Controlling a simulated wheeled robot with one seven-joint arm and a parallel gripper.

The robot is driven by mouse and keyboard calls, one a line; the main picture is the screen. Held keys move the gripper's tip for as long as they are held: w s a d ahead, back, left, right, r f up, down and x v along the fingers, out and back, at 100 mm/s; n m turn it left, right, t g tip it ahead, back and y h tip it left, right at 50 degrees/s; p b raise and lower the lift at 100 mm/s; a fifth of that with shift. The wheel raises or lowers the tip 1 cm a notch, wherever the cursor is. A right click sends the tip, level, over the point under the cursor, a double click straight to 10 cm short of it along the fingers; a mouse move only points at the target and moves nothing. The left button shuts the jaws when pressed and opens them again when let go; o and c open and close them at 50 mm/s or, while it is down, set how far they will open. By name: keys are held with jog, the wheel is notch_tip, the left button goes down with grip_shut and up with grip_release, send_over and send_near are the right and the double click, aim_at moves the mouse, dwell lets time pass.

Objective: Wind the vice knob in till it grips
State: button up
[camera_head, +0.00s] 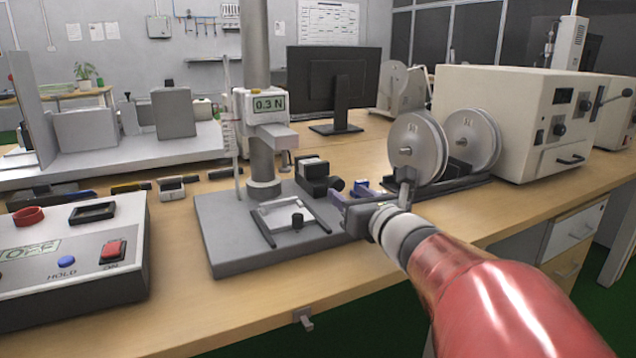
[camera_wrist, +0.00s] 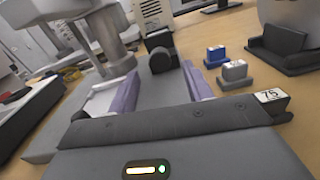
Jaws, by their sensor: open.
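The vice (camera_head: 312,174) is a small dark block with a paler top piece, on the right part of the grey test-stand base. Its round dark knob (camera_head: 336,183) faces right, towards my gripper (camera_head: 350,198). In the wrist view the vice (camera_wrist: 157,39) stands straight ahead, and the knob (camera_wrist: 163,61) shows between the tips of my two purple-padded fingers (camera_wrist: 160,73). My gripper is open and empty. The fingertips are close to the knob; I cannot tell if they touch it. The gap between the vice jaws is not clear.
A force stand with a 0.3 N display (camera_head: 268,103) rises behind the base (camera_head: 225,240). A blue block (camera_wrist: 215,56) and a grey block (camera_wrist: 235,70) sit right of my fingers. Metal discs (camera_head: 417,147) stand close behind. A control box (camera_head: 75,260) is at left.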

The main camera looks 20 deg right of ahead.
aim_at(339, 185)
jog(key=w, duration=0.7)
jog(key=shift+w, duration=0.3)
jog(key=c, duration=1)
jog(key=shift+o, duration=0.2)
jog(key=shift+m+p, duration=0.5)
jog(key=shift+m, duration=1.5)
